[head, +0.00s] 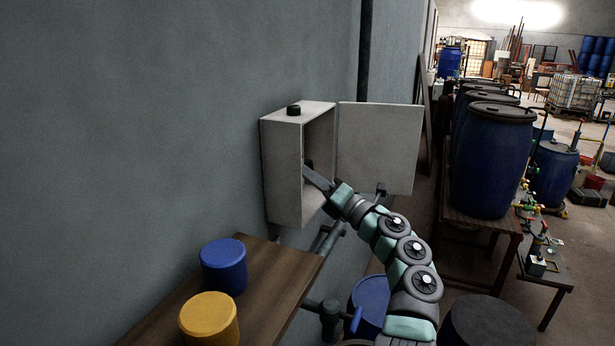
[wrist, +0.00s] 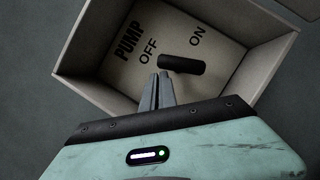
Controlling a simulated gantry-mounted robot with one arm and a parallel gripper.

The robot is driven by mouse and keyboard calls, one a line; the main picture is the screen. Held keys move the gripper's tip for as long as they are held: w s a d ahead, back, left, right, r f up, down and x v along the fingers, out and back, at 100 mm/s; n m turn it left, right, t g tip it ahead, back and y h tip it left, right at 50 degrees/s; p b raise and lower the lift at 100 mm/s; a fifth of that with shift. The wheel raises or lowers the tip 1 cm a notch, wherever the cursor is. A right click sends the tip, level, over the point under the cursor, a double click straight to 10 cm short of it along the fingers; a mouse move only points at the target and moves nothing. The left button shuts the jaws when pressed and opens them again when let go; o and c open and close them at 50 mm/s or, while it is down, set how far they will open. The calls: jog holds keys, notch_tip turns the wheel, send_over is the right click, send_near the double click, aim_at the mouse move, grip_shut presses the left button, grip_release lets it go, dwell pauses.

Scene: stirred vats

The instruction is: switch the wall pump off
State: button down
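The open grey pump switch box (head: 283,170) is on the wall, its door swung out to the right. In the wrist view, its back panel (wrist: 125,68) reads PUMP, OFF and ON. A black switch lever (wrist: 184,65) lies across the panel below these words, its free end toward the right. I cannot tell for certain which setting it is at. My gripper (wrist: 160,76) has its two fingers together with nothing between them. The fingertips are close to the lever's left end; contact cannot be told. In the head view my gripper (head: 310,174) reaches into the box opening.
The open box door (head: 380,145) stands right of my gripper. A wooden table (head: 262,300) with a blue tub (head: 223,266) and a yellow tub (head: 209,319) stands below the box. Pipes run under the box. Blue barrels (head: 492,160) line a bench at right.

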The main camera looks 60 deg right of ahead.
jog(key=shift+s+d+r, duration=0.1)
jog(key=shift+d+r, duration=0.1)
jog(key=shift+r, duration=0.35)
jog(key=shift+d+r, duration=0.1)
dwell(0.5)
